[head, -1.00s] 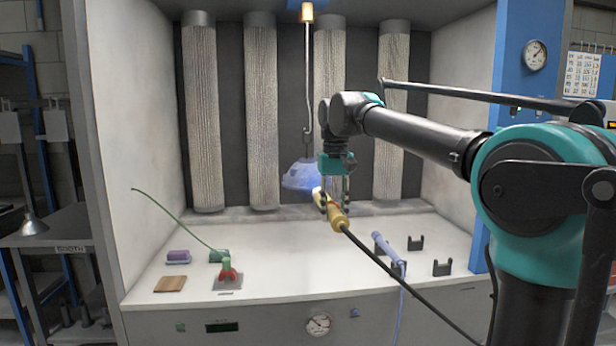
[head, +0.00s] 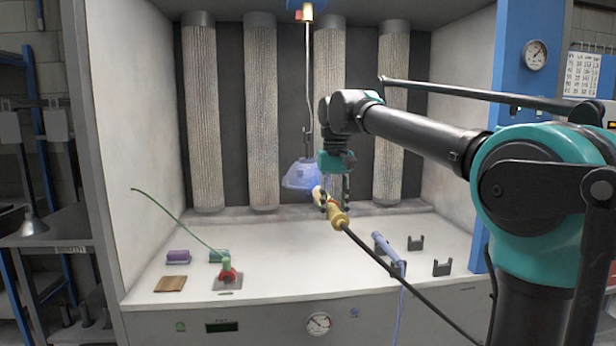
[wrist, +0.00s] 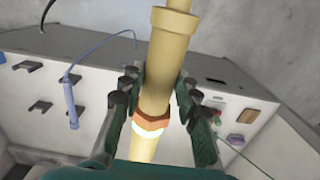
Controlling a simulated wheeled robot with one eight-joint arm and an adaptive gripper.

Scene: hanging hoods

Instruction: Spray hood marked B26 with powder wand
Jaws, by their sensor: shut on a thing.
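My gripper (head: 333,196) is shut on the yellow powder wand (head: 337,217), whose dark cable trails down to the right. In the wrist view the wand (wrist: 167,70) runs between both fingers (wrist: 155,110). A pale blue-tinted hood (head: 300,175) hangs from a rod and hook inside the booth, just left of my gripper. The wand's tip is close to the hood's lower right edge, with a blue glow there. I cannot see a B26 mark on the hood.
A blue wand (head: 388,246) lies on a holder on the booth's white bench (head: 300,260), with empty black holders (head: 442,267) to its right. Filter columns (head: 262,120) stand behind.

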